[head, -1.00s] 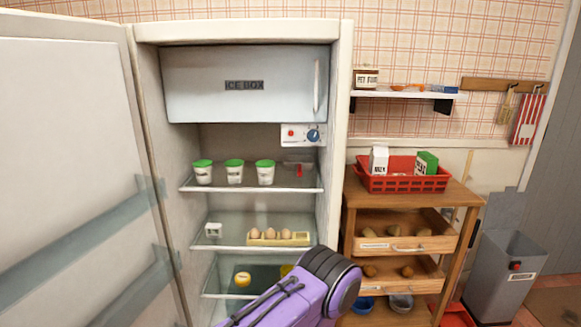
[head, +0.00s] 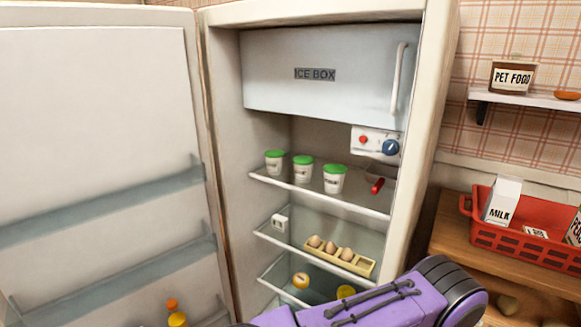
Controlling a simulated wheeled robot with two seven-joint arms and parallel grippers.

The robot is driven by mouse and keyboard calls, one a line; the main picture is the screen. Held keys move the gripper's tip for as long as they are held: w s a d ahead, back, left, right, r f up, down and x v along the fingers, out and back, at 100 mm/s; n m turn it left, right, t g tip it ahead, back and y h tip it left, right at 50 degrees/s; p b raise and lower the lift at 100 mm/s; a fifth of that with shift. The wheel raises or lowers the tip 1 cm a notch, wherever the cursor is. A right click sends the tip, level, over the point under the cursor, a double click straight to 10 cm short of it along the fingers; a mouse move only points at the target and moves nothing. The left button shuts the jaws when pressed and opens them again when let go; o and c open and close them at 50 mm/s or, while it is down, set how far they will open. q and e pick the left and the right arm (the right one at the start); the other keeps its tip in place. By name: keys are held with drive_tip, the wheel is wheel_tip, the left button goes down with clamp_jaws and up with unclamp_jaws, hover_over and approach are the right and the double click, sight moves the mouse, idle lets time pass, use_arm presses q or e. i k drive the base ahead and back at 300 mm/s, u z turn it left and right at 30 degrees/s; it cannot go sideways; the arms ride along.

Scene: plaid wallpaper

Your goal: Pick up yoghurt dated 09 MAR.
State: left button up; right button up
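Three white yoghurt pots with green lids stand in a row on the top shelf (head: 350,203) of the open fridge: a left pot (head: 274,164), a middle pot (head: 302,171) and a right pot (head: 334,181). There is dark print on their fronts, but it is too small to read, so I cannot tell which says 09 MAR. A purple and black arm part of mine crosses the bottom of the head view. Neither gripper's fingers are in view.
The fridge door (head: 100,150) stands open at left. A red-handled item (head: 376,184) lies right of the pots. Below are an egg tray (head: 340,259) and a small white box (head: 281,222). The ice box (head: 315,75) is shut above. A red basket (head: 490,236) stands right.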

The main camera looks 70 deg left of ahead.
sight(303, 165)
drive_tip(key=u, duration=0.65)
drive_tip(key=i, duration=0.65)
drive_tip(key=u, duration=0.75)
